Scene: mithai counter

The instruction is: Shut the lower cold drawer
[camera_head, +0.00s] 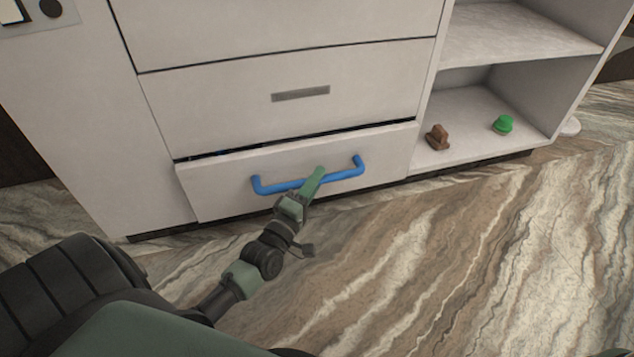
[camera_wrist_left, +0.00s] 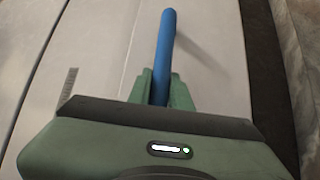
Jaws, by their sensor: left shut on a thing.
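The lower cold drawer (camera_head: 225,180) is the bottom white front of the counter in the head view. It stands slightly out from the cabinet, with a narrow dark gap along its top edge. Its blue bar handle (camera_head: 345,173) also shows in the left wrist view (camera_wrist_left: 166,45). My left gripper (camera_head: 316,178) is shut on the handle near its middle, with the green fingers on both sides of the bar in the left wrist view (camera_wrist_left: 161,88). The drawer's inside is hidden. My right gripper is not in view.
A drawer front above (camera_head: 240,105) has a grey label plate (camera_head: 300,94) and looks flush. At right, an open shelf (camera_head: 470,120) holds a small brown object (camera_head: 437,137) and a green one (camera_head: 502,124). The marbled floor (camera_head: 450,240) in front is clear.

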